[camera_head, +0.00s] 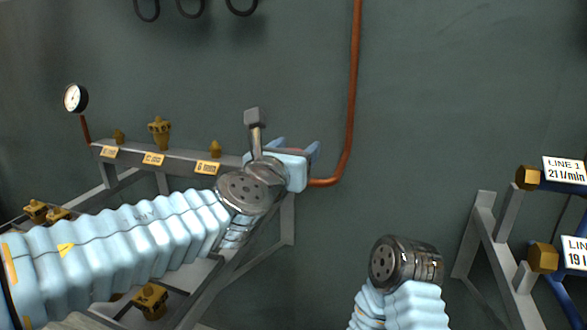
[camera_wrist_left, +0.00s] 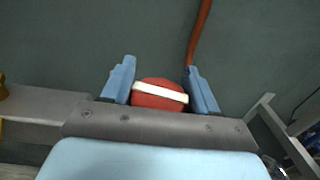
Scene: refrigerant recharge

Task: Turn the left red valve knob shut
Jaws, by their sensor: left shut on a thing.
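The left red valve knob (camera_wrist_left: 158,100), round with a white bar across its face, shows in the left wrist view. It sits between the two blue fingers of my left gripper (camera_wrist_left: 161,88), which is shut on it. The white bar is nearly level in that view, tilted slightly down to the right. In the head view my left gripper (camera_head: 296,150) is at the right end of the grey rail, and its own body hides nearly all of the knob. My right forearm shows at the bottom, but its gripper is not visible.
A grey rail (camera_head: 180,157) carries brass fittings and yellow labels, with a gauge (camera_head: 75,98) at its left. A copper pipe (camera_head: 353,90) runs up the wall beside my left gripper. Line 1 display (camera_head: 565,170) and another stand at right. The wall between is clear.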

